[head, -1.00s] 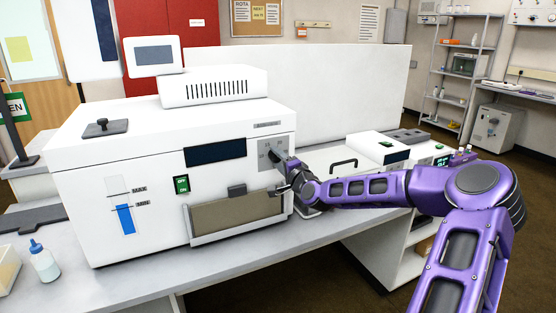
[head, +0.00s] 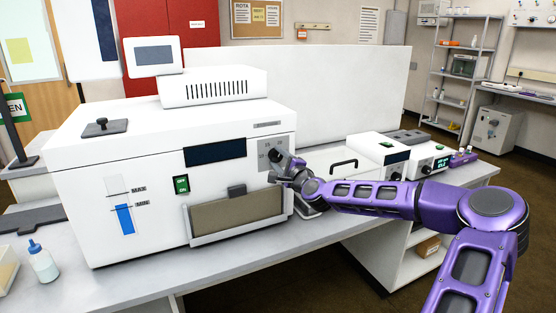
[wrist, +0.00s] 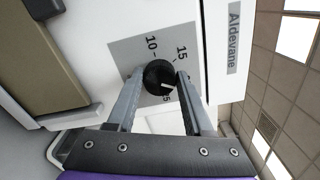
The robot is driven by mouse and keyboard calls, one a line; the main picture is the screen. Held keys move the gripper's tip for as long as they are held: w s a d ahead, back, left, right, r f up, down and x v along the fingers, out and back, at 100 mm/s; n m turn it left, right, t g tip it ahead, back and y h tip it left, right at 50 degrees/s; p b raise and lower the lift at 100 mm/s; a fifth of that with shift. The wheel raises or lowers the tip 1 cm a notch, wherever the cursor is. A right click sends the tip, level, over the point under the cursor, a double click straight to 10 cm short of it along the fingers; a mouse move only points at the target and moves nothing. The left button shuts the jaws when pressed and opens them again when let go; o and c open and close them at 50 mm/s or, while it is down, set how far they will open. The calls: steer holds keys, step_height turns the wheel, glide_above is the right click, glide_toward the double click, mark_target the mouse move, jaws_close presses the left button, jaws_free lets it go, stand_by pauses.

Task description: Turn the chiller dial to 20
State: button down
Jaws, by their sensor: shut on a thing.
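The chiller dial (wrist: 158,76) is a round black knob on a grey square plate (wrist: 125,49) on the front of the white instrument (head: 150,170). The wrist view shows the numerals 10 and 15 above the knob and part of another numeral below it. The knob's white mark points to the lower right in that view. The plate near my right finger is hidden. My gripper (wrist: 156,82) is shut on the dial, one finger on each side.
A green switch (head: 181,185), a dark display (head: 215,152) and a front tray (head: 237,215) lie left of the dial. A panel with a black handle (head: 344,163) and smaller devices (head: 424,158) stand to the right, behind my arm.

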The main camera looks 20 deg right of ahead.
steer(key=shift+c, duration=1.5)
jaws_free()
steer(key=s, duration=1.7)
steer(key=shift+s+d+p, duration=0.2)
steer(key=shift+d+p, duration=0.1)
steer(key=shift+p, duration=0.1)
